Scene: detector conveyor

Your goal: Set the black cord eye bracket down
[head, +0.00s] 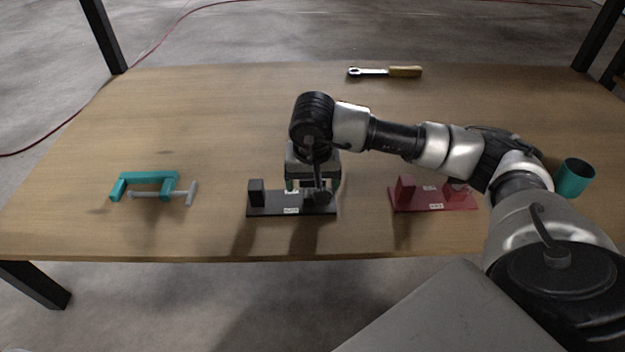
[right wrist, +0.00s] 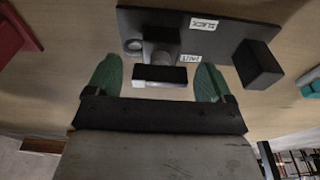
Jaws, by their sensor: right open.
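The black cord eye bracket (head: 265,208) is a flat dark plate with upright dark blocks and white labels. It lies flat on the wooden table near the front edge, in the middle of the head view. In the right wrist view the bracket (right wrist: 222,38) shows a square block at its right and a smaller post near its left. My right gripper (head: 306,187) is low over the bracket's right half. Its green fingers are open, one on each side of the small post, with visible gaps in the right wrist view (right wrist: 157,80). My left gripper is out of view.
A red plate with blocks (head: 430,203) lies to the right, partly under my arm. A teal clamp-like frame with a grey bar (head: 150,178) lies at the left. A teal cup (head: 574,178) stands far right. The back left table (head: 200,105) is clear.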

